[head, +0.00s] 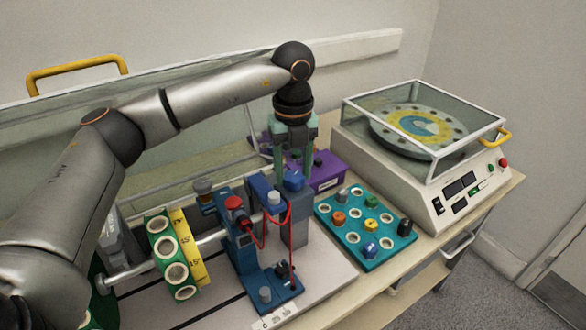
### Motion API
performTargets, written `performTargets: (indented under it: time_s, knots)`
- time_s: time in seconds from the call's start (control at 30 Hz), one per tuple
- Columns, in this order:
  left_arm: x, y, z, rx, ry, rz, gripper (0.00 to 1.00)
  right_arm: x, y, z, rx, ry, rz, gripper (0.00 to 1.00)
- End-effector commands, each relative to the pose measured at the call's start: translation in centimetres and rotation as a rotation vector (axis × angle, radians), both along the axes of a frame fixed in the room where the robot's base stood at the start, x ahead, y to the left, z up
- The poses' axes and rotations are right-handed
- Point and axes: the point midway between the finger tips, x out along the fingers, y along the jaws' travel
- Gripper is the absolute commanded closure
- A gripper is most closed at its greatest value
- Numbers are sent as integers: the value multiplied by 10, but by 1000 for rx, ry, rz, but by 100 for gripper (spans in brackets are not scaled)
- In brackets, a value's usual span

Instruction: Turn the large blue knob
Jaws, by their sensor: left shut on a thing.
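The large blue knob (294,181) sits at the top of a grey upright block on the blue fixture (238,245) in the middle of the bench. My left gripper (293,168) comes down from above with its fingers on either side of the knob and is shut on it. The fingers partly hide the knob. My right gripper is not in view.
A teal tray (388,254) with several coloured plugs lies right of the fixture. A purple box (328,172) stands behind it. A glass-lidded machine (455,190) stands at the back right. A red cable (262,240) loops on the fixture. A green tube holder (160,250) is at left.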

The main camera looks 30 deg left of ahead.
Motion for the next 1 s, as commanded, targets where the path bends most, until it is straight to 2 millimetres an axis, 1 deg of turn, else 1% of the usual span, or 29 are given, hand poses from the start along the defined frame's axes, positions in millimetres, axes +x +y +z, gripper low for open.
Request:
performTargets:
  time_s: [0.03,0.07,0.17,0.43,0.57,0.67,0.9,1.0]
  knots:
    - [1,-1,2,-3,-4,0,100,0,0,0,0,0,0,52]
    - [1,-1,2,-3,-4,0,43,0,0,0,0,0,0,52]
    - [1,-1,2,-3,-4,1,32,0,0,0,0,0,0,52]
    - [0,0,2,-1,-2,1,32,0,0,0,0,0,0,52]
    - [1,-1,12,-1,-4,1,32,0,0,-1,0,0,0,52]
    - [1,-1,30,-1,-6,0,32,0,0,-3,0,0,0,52]
    - [1,-1,84,-3,-7,1,32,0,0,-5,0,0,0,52]
    - [1,-1,102,-2,-5,0,32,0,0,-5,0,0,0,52]
